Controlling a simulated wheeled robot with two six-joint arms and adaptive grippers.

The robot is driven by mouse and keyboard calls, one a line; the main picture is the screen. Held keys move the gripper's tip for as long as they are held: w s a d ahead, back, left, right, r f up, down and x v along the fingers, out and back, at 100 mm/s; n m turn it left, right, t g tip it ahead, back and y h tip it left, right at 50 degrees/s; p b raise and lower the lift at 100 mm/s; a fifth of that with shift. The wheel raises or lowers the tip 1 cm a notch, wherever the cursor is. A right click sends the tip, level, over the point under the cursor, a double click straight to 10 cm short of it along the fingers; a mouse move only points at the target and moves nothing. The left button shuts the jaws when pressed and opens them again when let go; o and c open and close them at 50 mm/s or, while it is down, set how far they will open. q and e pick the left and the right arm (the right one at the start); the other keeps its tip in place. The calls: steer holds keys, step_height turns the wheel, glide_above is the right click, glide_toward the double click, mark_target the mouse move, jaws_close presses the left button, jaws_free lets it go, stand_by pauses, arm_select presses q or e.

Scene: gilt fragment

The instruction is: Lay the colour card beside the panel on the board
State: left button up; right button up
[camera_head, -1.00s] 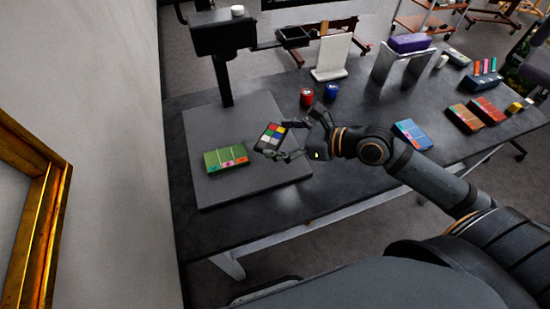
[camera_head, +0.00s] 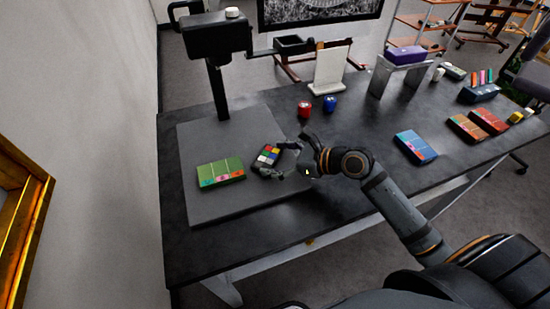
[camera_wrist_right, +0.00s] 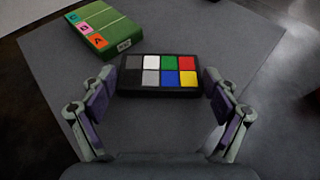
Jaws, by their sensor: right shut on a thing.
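The colour card (camera_head: 268,156), a dark block with coloured squares, is at the grey board (camera_head: 255,200), right of the green panel (camera_head: 221,172). My right gripper (camera_head: 278,160) is shut on the card. In the right wrist view the card (camera_wrist_right: 161,75) sits between the two fingers (camera_wrist_right: 160,100), and the green panel (camera_wrist_right: 106,28) with pink, teal and orange tabs lies up and left, a small gap away. Whether the card touches the board I cannot tell. My left gripper is not in view.
A black camera stand (camera_head: 217,85) rises at the board's back. A red pot (camera_head: 304,109) and a blue pot (camera_head: 330,104) stand behind my right gripper. A blue panel (camera_head: 416,146) lies to the right. The board's front part is bare.

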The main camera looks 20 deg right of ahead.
steer(key=shift+f, duration=0.1)
steer(key=o, duration=1)
steer(key=shift+o, duration=0.2)
steer(key=p+v, duration=0.2)
steer(key=v, duration=0.1)
steer(key=p+v, duration=0.2)
steer(key=shift+s+d+r, duration=0.1)
steer(key=shift+s+r, duration=0.1)
steer(key=shift+r, duration=0.3)
steer(key=p+v, duration=0.5)
steer(key=p, duration=0.4)
steer(key=shift+s+d+r, duration=0.15)
steer(key=shift+d+r, duration=0.05)
steer(key=shift+d, duration=0.05)
steer(key=shift+s+d+f+p, duration=0.15)
steer(key=shift+s+d+p, duration=0.15)
steer(key=shift+p, duration=0.45)
